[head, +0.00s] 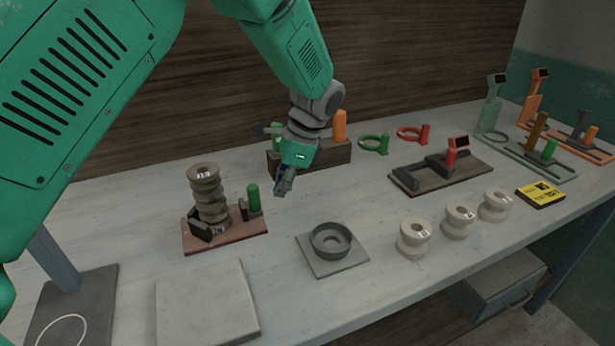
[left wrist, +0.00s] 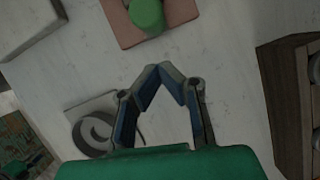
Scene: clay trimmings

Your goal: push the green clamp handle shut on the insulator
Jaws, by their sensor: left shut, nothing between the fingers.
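The insulator (head: 207,197), a stack of brown-grey ribbed discs, stands upright between dark jaws on a reddish base plate (head: 228,240). The green clamp handle (head: 253,197) stands upright on the right part of that base, apart from the insulator. In the left wrist view the green handle (left wrist: 147,13) shows at the top edge over the reddish base (left wrist: 181,13). My left gripper (head: 284,188) is shut and empty, right of the handle and apart from it. Its fingertips (left wrist: 163,68) meet in the left wrist view. The insulator is not clearly seen there. My right gripper is not in view.
A dark ring on a grey plate (head: 338,265) lies right of the clamp base. A wooden block with upright handles (head: 335,154) stands behind my gripper. Several pale spools (head: 413,238) and other clamp fixtures (head: 440,178) are farther right. A flat pale slab (head: 205,305) lies in front.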

